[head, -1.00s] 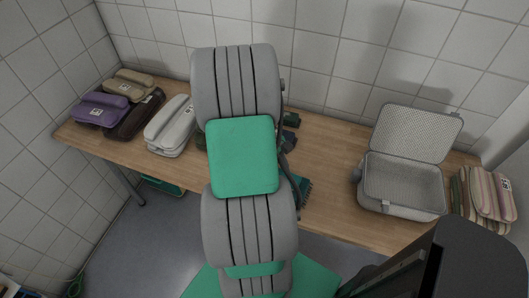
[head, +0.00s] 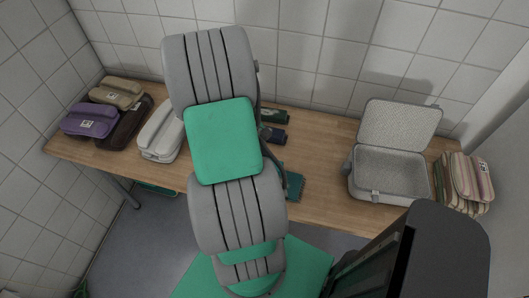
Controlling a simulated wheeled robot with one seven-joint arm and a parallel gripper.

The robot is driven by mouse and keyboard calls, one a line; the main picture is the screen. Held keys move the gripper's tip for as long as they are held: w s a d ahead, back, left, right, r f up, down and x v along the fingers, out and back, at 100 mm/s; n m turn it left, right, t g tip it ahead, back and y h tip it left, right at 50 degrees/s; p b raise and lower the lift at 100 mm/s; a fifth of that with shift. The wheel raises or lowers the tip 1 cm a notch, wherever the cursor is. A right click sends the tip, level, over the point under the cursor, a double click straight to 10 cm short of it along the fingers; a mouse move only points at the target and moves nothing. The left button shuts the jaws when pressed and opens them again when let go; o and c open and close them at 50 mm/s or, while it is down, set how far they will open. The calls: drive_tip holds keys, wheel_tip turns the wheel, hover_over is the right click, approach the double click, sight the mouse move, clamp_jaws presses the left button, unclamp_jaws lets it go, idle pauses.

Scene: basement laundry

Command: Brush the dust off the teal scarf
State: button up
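A folded teal cloth (head: 295,183), which looks like the scarf, lies on the wooden table near its front edge. My arm hides its left part, and dust on it is too small to tell. A dark green item (head: 274,116) and a dark blue item (head: 273,134) lie farther back, partly behind my arm; I cannot tell whether either is a brush. My gripper is not in view in the head view; my own arm links fill the middle of the picture.
An open grey mesh case (head: 388,172) stands on the table's right side, beside folded striped cloths (head: 468,175). Bare wood (head: 325,160) shows between the teal cloth and the case.

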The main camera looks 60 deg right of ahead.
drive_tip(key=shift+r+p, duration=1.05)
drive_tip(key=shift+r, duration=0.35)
